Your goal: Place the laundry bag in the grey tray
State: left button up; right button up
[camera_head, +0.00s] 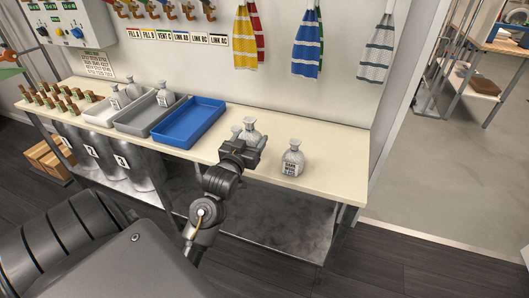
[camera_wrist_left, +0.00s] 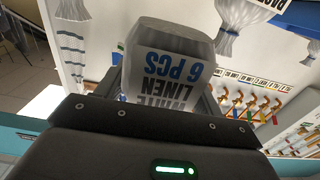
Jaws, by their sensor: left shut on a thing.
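My left gripper (camera_head: 244,150) is over the table, right of the trays, shut on a pale laundry bag (camera_head: 251,134) with a tied neck. In the left wrist view this bag (camera_wrist_left: 165,62) sits between the fingers, its label reading "LINEN 6 PCS" upside down. I cannot tell whether it touches the table. A second bag (camera_head: 236,131) shows partly behind it. The grey tray (camera_head: 140,127) lies between the white and blue trays and holds a bag (camera_head: 165,98). My right gripper is not in view.
The blue tray (camera_head: 190,122) is empty, between the gripper and the grey tray. The white tray (camera_head: 95,112) holds bags. Brown-topped pegs (camera_head: 62,97) stand at the table's left. Striped cloths (camera_head: 307,45) hang above. The table's right end (camera_head: 335,180) is clear.

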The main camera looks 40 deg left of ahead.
pick_arm(q)
jog(key=shift+w+a+f, duration=0.15)
jog(key=shift+w+f, duration=1.45)
jog(key=shift+w, duration=0.15)
jog(key=shift+w+a+f, duration=0.1)
jog(key=shift+w+f, duration=1.45)
jog(key=shift+w, duration=0.15)
jog(key=f, duration=0.1)
jog(key=f+p, duration=0.1)
jog(key=shift+w+f, duration=0.35)
jog(key=shift+f, duration=0.3)
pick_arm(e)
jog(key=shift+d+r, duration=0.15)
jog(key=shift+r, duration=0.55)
pick_arm(q)
jog(key=shift+f, duration=0.2)
jog(key=o, duration=1.1)
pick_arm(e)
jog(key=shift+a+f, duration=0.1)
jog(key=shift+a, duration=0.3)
